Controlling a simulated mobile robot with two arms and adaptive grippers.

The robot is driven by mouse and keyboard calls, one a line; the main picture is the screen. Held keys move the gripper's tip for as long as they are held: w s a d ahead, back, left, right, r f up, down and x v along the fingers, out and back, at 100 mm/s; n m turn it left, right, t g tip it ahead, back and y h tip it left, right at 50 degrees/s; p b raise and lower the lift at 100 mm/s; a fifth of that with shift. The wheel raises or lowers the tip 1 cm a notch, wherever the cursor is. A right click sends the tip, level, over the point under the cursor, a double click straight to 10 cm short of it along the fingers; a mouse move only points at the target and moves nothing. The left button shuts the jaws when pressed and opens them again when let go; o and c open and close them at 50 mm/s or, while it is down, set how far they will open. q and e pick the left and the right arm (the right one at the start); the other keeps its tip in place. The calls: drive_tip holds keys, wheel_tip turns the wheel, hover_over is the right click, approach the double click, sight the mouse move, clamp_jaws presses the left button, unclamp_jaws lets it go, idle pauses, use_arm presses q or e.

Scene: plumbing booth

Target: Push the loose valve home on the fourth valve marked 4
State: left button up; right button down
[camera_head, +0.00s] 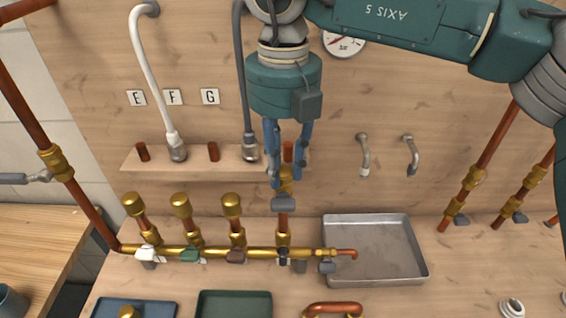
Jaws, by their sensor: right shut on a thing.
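My right gripper (288,178) comes down from the top with its blue fingers shut on a brass valve (286,188). The valve has a grey lever (284,204) facing the camera and looks upright. It is in line with the fourth copper riser (284,224) from the left on the brass manifold (210,252). The fingers and lever cover the joint, so I cannot tell how far the valve sits over the pipe. No number 4 is readable. My left gripper is not in view.
Three brass-capped risers (181,205) stand to the left of the fourth. A metal tray (372,250) lies right of it. Behind is a wooden shelf (190,160) with hoses and copper stubs. Blue (100,303) and green (235,303) trays lie in front.

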drive_tip(key=shift+f+b, duration=1.05)
drive_tip(key=shift+f, duration=0.2)
drive_tip(key=shift+s, duration=0.1)
drive_tip(key=c, duration=1.3)
unclamp_jaws()
drive_tip(key=shift+c, duration=0.2)
wheel_tip(320, 180, up, 12)
